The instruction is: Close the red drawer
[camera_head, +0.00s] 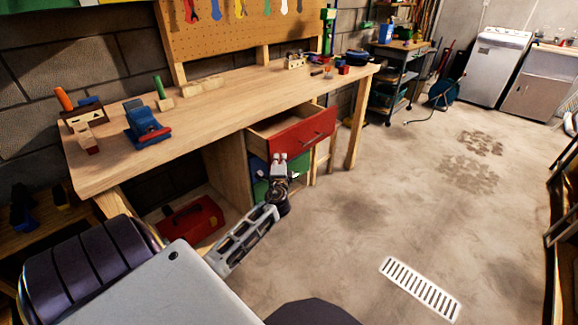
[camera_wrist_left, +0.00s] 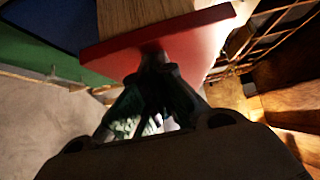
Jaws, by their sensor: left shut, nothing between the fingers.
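The red drawer (camera_head: 302,132) under the workbench stands pulled out, with its wooden inside and its handle showing in the head view. My left gripper (camera_head: 279,160) is shut and empty. It is at the left end of the red front in the head view. In the left wrist view the red drawer front (camera_wrist_left: 205,45) fills the upper middle, and my left gripper's fingertips (camera_wrist_left: 155,58) are right at it; I cannot tell for certain whether they touch. My right gripper is not in view.
The wooden workbench (camera_head: 220,105) carries a blue vise (camera_head: 145,125) and small tools. A red toolbox (camera_head: 190,222) lies on the lower shelf. The concrete floor (camera_head: 370,215) to the right is open, with a drain grate (camera_head: 420,288).

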